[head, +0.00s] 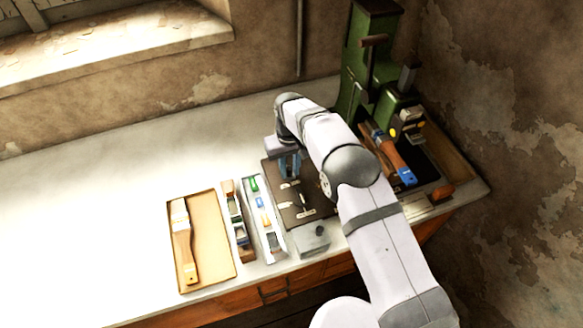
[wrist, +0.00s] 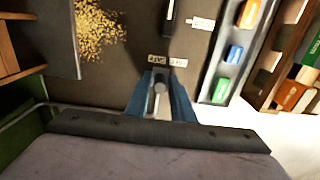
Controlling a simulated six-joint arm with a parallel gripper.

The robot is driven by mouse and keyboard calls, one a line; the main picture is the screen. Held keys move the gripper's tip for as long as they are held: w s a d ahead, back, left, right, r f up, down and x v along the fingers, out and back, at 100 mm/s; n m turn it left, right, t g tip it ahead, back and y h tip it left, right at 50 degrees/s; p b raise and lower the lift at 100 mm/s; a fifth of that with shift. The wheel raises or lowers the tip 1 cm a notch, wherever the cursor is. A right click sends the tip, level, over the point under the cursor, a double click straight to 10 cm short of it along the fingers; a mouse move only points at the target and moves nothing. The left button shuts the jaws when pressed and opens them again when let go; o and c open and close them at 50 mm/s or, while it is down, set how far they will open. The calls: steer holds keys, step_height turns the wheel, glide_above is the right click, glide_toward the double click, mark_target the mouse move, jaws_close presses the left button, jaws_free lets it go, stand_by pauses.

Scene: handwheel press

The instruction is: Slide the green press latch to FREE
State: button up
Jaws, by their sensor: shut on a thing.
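The green press (head: 372,60) stands at the back right of the bench. A brown board (head: 312,212) with small pale labels lies in front of it, partly hidden by my arm. My gripper (head: 290,168) is low at the board's back left edge. In the wrist view, its blue fingers (wrist: 161,82) are shut on a small grey latch knob (wrist: 159,97), one finger on each side. Two small labels (wrist: 167,61) lie side by side just beyond the fingertips; their text is too small to read surely. The latch's base is partly hidden by the fingers.
A black handle (wrist: 169,16) and yellow shavings (wrist: 98,28) are on the dark surface. A tray of coloured blocks (head: 264,218) stands left of the board. A brush lies in a tan tray (head: 217,250).

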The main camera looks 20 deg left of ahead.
steer(key=shift+s+a, duration=0.8)
steer(key=shift+a, duration=0.05)
steer(key=o, duration=1.3)
step_height(320, 180, up, 8)
steer(key=p, duration=0.4)
steer(key=shift+p, duration=0.3)
